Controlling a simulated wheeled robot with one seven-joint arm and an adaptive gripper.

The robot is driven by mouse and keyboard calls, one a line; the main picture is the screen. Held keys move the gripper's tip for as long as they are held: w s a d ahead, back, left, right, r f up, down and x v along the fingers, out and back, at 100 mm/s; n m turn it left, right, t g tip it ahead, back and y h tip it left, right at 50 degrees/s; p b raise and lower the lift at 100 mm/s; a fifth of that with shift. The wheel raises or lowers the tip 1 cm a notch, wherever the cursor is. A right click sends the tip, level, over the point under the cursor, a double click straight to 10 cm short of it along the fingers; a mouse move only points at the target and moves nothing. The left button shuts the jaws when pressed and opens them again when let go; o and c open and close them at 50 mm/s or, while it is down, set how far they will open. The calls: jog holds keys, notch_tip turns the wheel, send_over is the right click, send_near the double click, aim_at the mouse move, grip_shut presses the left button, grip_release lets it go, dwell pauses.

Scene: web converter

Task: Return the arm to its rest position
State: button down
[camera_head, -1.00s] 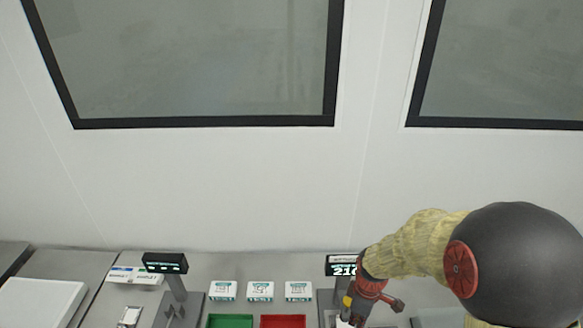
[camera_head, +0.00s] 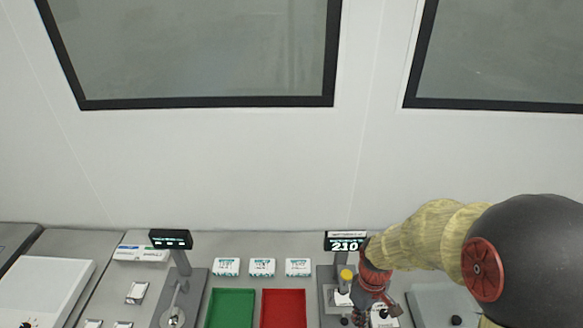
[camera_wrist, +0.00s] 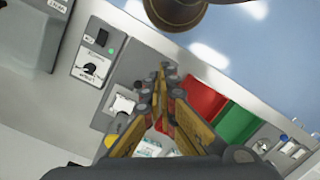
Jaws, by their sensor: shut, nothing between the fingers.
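My arm reaches in from the right of the head view, with a yellow-sleeved link and a black, red-capped joint. My gripper (camera_wrist: 164,72) shows in the wrist view with its yellow-and-dark fingers together and nothing between them. It hangs over the bench, and the red tray (camera_wrist: 204,96) and green tray (camera_wrist: 238,122) show beyond and to the right of the fingers. In the head view my wrist is at the right-hand instrument, below the display reading 210 (camera_head: 345,245). The fingertips cannot be made out there.
The red tray (camera_head: 283,309) and green tray (camera_head: 231,308) lie left of my wrist, with three small white boxes (camera_head: 262,267) behind them. Another display (camera_head: 171,240) stands on a post farther left. A white-topped unit (camera_head: 45,288) is at far left. A wall with windows rises behind.

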jog(key=s+r+m+t+b, duration=0.1)
jog(key=s+m+t+b, duration=0.5)
jog(key=b, duration=2)
jog(key=s+t, duration=0.1)
jog(key=s, duration=0.2)
jog(key=shift+r+m, duration=0.3)
jog(key=shift+r, duration=0.1)
jog(key=c, duration=2.6)
grip_release()
